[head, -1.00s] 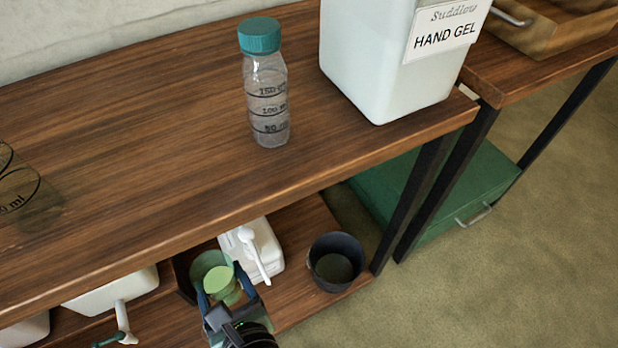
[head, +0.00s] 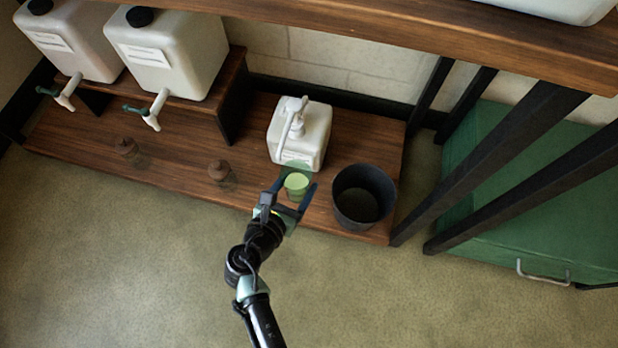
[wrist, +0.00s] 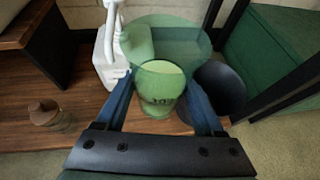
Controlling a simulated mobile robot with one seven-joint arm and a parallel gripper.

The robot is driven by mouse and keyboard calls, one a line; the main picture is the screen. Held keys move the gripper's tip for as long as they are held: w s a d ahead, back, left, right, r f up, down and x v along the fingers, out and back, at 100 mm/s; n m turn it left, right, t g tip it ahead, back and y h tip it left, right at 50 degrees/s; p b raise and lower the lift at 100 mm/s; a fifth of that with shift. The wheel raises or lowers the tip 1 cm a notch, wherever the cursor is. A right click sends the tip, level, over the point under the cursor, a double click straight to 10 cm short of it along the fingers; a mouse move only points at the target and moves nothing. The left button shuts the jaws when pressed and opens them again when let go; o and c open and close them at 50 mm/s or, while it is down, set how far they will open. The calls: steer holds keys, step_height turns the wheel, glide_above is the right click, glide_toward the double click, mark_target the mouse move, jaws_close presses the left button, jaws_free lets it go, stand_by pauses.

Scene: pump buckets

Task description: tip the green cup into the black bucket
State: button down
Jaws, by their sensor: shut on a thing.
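The translucent green cup (head: 297,183) is held between the two fingers of my gripper (head: 291,190), just left of the black bucket. In the wrist view the cup (wrist: 160,88) sits between the blue fingers of my gripper (wrist: 163,103), with lighter green contents visible inside and a marking on its side. The black bucket (head: 344,208) stands upright on the low wooden shelf near its right end. In the wrist view the bucket (wrist: 226,88) is right of the right finger, partly hidden by it. The cup is apart from the bucket's opening.
A white pump container (head: 300,135) stands behind the cup. Two white spigot jugs (head: 170,55) and two small brown-capped bottles (head: 222,172) are to the left. The upper wooden tabletop (head: 400,38) overhangs, and dark table legs (head: 500,160) rise right of the bucket beside a green box (head: 490,215).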

steer(key=w+d+f+m+y+b, duration=0.2)
steer(key=w+d+f+m+y, duration=0.3)
steer(key=w+f+m, duration=0.1)
steer(key=f+m, duration=0.1)
steer(key=m, duration=0.1)
steer(key=shift+w+d+m+b, duration=0.15)
steer(key=shift+d+m+b, duration=0.1)
steer(key=shift+m+b, duration=0.15)
stand_by(1.2)
steer(key=shift+m+t+y+b, duration=0.3)
steer(key=shift+b, duration=0.75)
steer(key=shift+d+r+m+t+y+b, duration=0.1)
steer(key=shift+r+m+t+y+b, duration=0.6)
steer(key=shift+b, duration=2.6)
steer(key=shift+s+d+r+m+t+y+b, duration=0.1)
steer(key=shift+d+r+m+t+y+b, duration=0.35)
steer(key=shift+b, duration=1.1)
steer(key=shift+s+r+m+g+y+b, duration=0.1)
steer(key=shift+r+m+y+b, duration=0.65)
steer(key=shift+b, duration=0.8)
steer(key=shift+d+r+m+t, duration=0.35)
steer(key=shift+r+m, duration=0.2)
steer(key=shift+m, duration=0.15)
